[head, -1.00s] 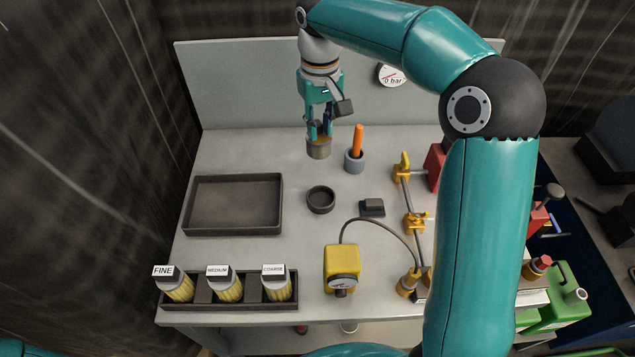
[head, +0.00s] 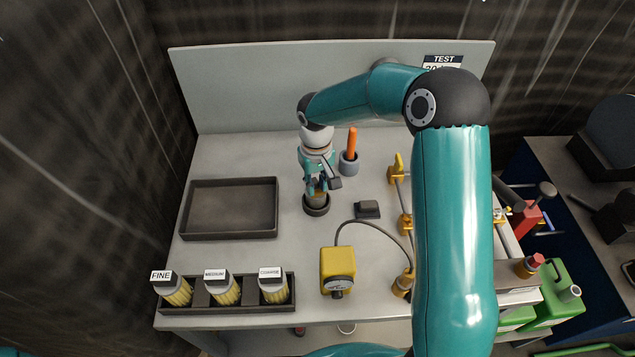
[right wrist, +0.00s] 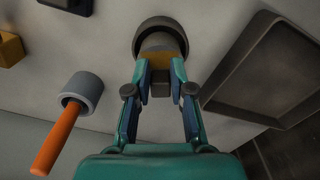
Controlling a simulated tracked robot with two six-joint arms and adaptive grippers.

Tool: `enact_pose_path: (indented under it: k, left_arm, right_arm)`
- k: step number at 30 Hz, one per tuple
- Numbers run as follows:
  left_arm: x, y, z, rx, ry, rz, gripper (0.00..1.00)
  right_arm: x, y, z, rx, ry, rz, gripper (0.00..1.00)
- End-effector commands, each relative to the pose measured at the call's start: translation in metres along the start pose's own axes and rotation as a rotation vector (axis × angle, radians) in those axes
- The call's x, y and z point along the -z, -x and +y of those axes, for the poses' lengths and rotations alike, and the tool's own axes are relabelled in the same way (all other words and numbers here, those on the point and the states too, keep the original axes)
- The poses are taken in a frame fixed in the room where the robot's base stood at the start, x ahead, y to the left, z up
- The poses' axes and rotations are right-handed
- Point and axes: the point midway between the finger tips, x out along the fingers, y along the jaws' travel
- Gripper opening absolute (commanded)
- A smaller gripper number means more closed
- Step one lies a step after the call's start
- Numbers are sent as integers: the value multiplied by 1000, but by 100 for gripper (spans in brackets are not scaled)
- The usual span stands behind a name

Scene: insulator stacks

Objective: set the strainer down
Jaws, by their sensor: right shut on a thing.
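The strainer (head: 317,198) is a small tan and grey cylinder, upright in my right gripper (head: 317,188). That gripper is shut on its upper part and points down. The strainer also shows in the right wrist view (right wrist: 160,43), between the fingertips (right wrist: 160,78). Its lower end is at the dark round cup (head: 316,210), whose rim also shows around it in the wrist view (right wrist: 150,24). The strainer's bottom is hidden, so I cannot tell if it touches the cup's floor. My left gripper is not in view.
A dark empty tray (head: 230,236) lies left of the cup. A grey holder with an orange-handled tool (head: 352,142) stands behind right. A small dark block (head: 367,209) and a yellow gauge box (head: 337,265) are nearby. A rack (head: 240,306) holds labelled FINE, MEDIUM and COARSE cylinders.

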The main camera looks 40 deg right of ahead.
Motion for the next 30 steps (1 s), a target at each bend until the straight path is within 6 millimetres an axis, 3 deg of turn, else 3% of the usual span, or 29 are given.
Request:
enact_pose_path:
  k: [11,12,17,30]
  left_arm:
    - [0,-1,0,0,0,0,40]
    - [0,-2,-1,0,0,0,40]
    - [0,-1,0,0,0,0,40]
    - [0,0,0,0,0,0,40]
  right_arm:
    - [0,-7,0,0,0,2,0]
    - [0,-8,0,0,0,2,24]
    - [0,-7,0,0,0,2,47]
    - [1,2,0,0,0,4,47]
